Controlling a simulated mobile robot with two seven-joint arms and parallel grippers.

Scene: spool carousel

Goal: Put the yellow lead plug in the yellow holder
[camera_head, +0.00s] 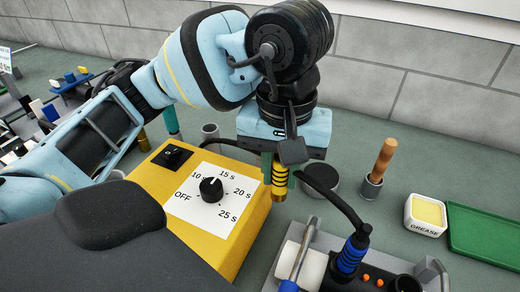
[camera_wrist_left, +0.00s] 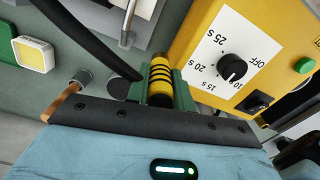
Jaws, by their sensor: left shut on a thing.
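The yellow lead plug (camera_head: 279,178), yellow with black bands, is between the fingers of my left gripper (camera_head: 275,170). It hangs roughly upright beside the right edge of the yellow timer box. In the left wrist view the plug (camera_wrist_left: 160,82) sits between the green fingers of the left gripper (camera_wrist_left: 160,92), which is shut on it. Its lower end and its height above the bench are hard to judge. I cannot pick out a yellow holder with certainty. My right gripper is not in view.
The yellow timer box (camera_head: 245,215) with its dial stands close left of the plug. A blue plug (camera_head: 352,252) with a black cable is at the front fixture. A dark round pot (camera_head: 321,180), a wooden-handled brush (camera_head: 382,165), a grease tub (camera_head: 426,214) and a green tray (camera_head: 485,232) stand right.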

